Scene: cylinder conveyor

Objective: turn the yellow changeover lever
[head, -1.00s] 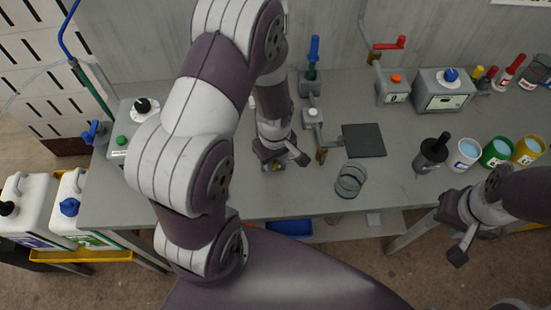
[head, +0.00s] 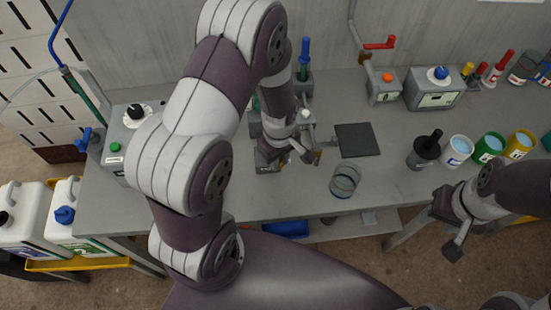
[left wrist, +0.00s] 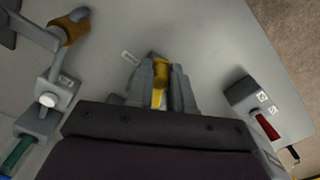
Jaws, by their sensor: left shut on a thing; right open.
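The yellow lever (left wrist: 159,84) shows in the left wrist view as a yellow grip standing between the two fingers of my left gripper (left wrist: 162,88). The fingers are shut on it, one on each side. The lower part of the lever and its mount are mostly hidden behind the fingers and wrist. In the head view my left gripper (head: 286,158) is low over the middle of the bench, and I cannot make out the yellow grip there. My right gripper (head: 448,226) is open and empty in front of the bench, at the right.
A lever with an orange-brown grip (left wrist: 74,29) is at the wrist view's upper left. A grey box with a red handle (left wrist: 267,125) is at the right. Right of the left gripper are a clear beaker (head: 344,181), a dark pad (head: 357,139) and several cups.

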